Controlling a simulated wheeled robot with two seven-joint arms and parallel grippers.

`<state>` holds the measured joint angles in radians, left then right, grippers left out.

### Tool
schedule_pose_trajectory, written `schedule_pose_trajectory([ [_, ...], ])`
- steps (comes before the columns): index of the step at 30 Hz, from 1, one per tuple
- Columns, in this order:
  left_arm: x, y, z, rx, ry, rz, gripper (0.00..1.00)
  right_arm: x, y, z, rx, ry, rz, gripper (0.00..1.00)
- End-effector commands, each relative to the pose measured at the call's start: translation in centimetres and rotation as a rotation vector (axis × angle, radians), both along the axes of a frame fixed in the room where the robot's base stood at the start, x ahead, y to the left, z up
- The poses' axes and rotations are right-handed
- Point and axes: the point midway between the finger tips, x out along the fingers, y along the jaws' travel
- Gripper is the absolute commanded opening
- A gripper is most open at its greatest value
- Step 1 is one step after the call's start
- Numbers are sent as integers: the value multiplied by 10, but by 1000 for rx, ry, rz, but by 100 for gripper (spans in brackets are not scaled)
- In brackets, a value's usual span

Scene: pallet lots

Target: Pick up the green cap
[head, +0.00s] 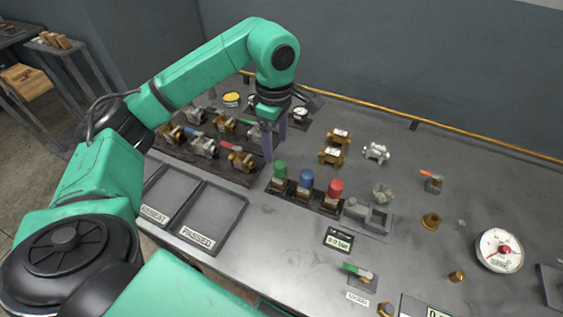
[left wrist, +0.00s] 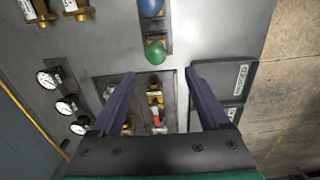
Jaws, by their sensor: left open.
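The green cap (head: 280,168) stands upright on a brass-coloured fitting at the left end of a dark rack (head: 322,207), beside a blue cap (head: 306,179) and a red cap (head: 335,188). My left gripper (head: 275,145) is open and empty, its purple fingers pointing down just above and behind the green cap. In the left wrist view the green cap (left wrist: 155,51) lies just beyond the gap between the open fingertips (left wrist: 160,74), not between them. The blue cap (left wrist: 151,8) is cut off by the top edge there. My right gripper is not in view.
Several valves with coloured handles stand on a dark tray (head: 236,175) left of the rack. Two shallow trays, one marked PASSED (head: 242,205), lie front left. Brass fittings (head: 335,147) and a dial gauge (head: 499,250) stand to the right.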

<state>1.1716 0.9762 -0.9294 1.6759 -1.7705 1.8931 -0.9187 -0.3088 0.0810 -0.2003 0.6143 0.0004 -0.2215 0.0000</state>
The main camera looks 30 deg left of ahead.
Motion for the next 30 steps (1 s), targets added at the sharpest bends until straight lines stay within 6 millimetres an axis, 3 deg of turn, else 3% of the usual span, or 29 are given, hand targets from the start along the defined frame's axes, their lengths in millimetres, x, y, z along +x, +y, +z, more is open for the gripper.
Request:
schedule_pose_trajectory([
  [5, 0, -1, -29, -1, 3, 0, 79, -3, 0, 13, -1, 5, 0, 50],
  [11, 0, -7, -58, -2, 6, 0, 79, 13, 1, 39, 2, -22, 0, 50],
  [14, 1, -6, -78, -3, 4, 1, 79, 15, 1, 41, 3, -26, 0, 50],
  [21, 2, -7, -85, -3, -1, 1, 79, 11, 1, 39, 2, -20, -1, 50],
  [27, 2, -7, -85, -4, -1, 1, 2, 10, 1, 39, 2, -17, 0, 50],
  [30, 2, -7, -85, -4, -1, 1, 0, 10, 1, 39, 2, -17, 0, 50],
])
